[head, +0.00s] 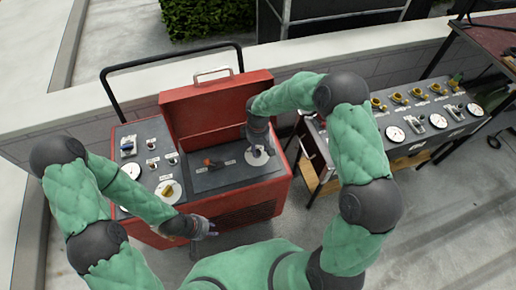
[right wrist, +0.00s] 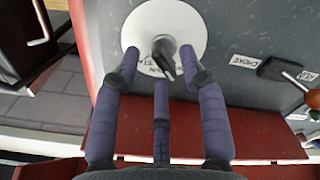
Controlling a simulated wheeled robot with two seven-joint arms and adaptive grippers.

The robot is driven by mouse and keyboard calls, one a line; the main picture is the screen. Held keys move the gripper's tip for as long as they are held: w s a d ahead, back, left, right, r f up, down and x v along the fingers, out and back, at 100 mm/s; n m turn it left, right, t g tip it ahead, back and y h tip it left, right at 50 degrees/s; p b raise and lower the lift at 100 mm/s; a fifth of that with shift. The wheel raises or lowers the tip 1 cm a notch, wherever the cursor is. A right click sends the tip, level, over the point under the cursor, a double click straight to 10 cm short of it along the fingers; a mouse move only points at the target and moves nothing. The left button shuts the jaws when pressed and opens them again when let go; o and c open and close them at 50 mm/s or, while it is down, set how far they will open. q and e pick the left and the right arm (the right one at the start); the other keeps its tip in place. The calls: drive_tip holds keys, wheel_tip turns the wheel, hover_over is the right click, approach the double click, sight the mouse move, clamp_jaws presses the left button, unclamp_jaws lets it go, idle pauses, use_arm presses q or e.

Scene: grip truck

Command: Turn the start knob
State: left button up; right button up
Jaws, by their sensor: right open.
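A round white dial plate (right wrist: 190,25) with a dark knob (right wrist: 163,46) at its middle lies on the grey panel in the right wrist view. The label beside the knob is partly hidden, so I cannot read it fully. My right gripper (right wrist: 158,72) is open, with its purple fingers spread on either side of the knob and none clearly touching it. In the head view the dial plate (head: 257,158) is partly covered by my right gripper (head: 258,145). My left gripper (head: 206,229) hangs at the red machine's front edge, its finger opening unclear.
The red machine (head: 240,212) has an open lid (head: 215,105) behind the panel. A choke label (right wrist: 243,60), a black lever (right wrist: 285,70) and a red-and-black switch (head: 212,163) lie beside the dial. A yellow knob (head: 168,190) is on the left panel. A gauge bench (head: 420,150) stands right.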

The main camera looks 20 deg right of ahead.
wheel_tip(320, 180, up, 10)
drive_tip(key=shift+r, duration=0.25)
idle(0.6)
